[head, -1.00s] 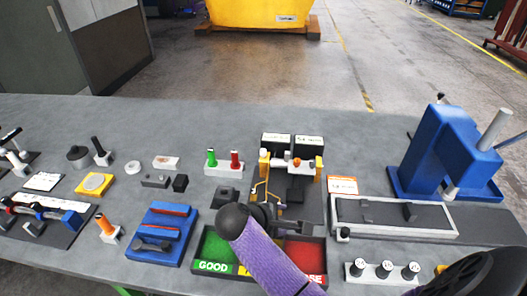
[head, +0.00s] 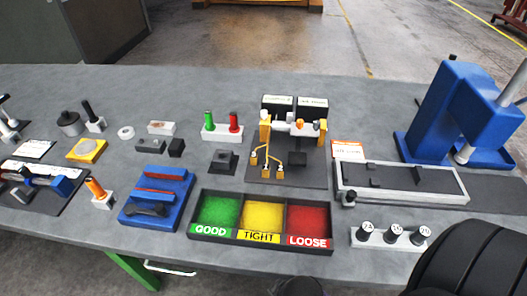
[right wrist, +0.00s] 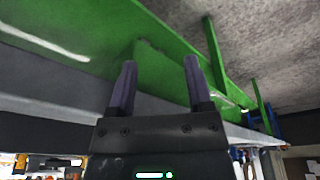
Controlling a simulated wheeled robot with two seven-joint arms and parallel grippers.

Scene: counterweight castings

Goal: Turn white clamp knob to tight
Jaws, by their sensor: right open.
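A clamp fixture stands on a dark base (head: 262,176) at the middle of the table in the head view. Its crossbar between yellow-orange posts carries white parts (head: 280,125) and a small orange piece (head: 299,124). Which white part is the clamp knob, and its setting, I cannot tell at this size. My right gripper (right wrist: 158,75) is open and empty in the right wrist view, facing the green table frame (right wrist: 150,58), away from the fixture. My left gripper is in neither current view.
A tray (head: 262,243) with GOOD, TIGHT and LOOSE compartments lies in front of the fixture. A blue press (head: 440,115) and a grey framed plate (head: 400,203) are on the right. A blue holder (head: 158,200) is left. Dark parts of mine cover the lower right.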

